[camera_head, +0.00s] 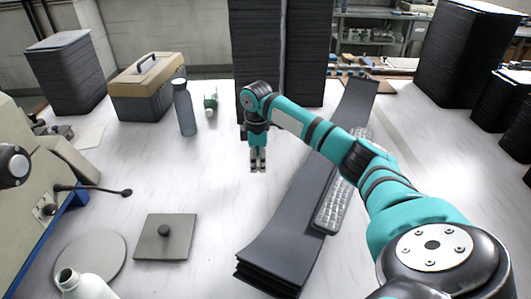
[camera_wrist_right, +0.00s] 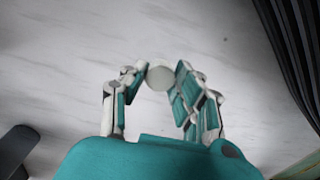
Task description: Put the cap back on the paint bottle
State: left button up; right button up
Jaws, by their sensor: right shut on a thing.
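The paint bottle is probably the white bottle (camera_head: 85,287) at the bottom left of the head view. It stands upright with a dark, open mouth, and its lower part is cut off by the frame. My right gripper (camera_head: 258,162) points down above the middle of the white table, well to the right of and beyond this bottle. In the right wrist view its fingers (camera_wrist_right: 160,80) are shut on a pale round piece (camera_wrist_right: 160,77), which looks like the cap. I cannot make out the cap in the head view. My left gripper is not in view.
A grey square plate with a dark knob (camera_head: 180,246) and a grey round disc (camera_head: 98,251) lie near the bottle. A grey bottle (camera_head: 184,112), a green container (camera_head: 211,102) and a toolbox (camera_head: 150,95) stand behind. Dark panels (camera_head: 285,222) and a keyboard (camera_head: 337,205) lie right.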

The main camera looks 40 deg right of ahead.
jog(key=s+a, duration=0.1)
jog(key=a, duration=0.1)
jog(key=s+a, duration=0.1)
jog(key=a, duration=0.2)
jog(key=s+a, duration=0.1)
jog(key=a, duration=0.2)
jog(key=shift+s+r, duration=0.25)
jog(key=shift+r, duration=0.15)
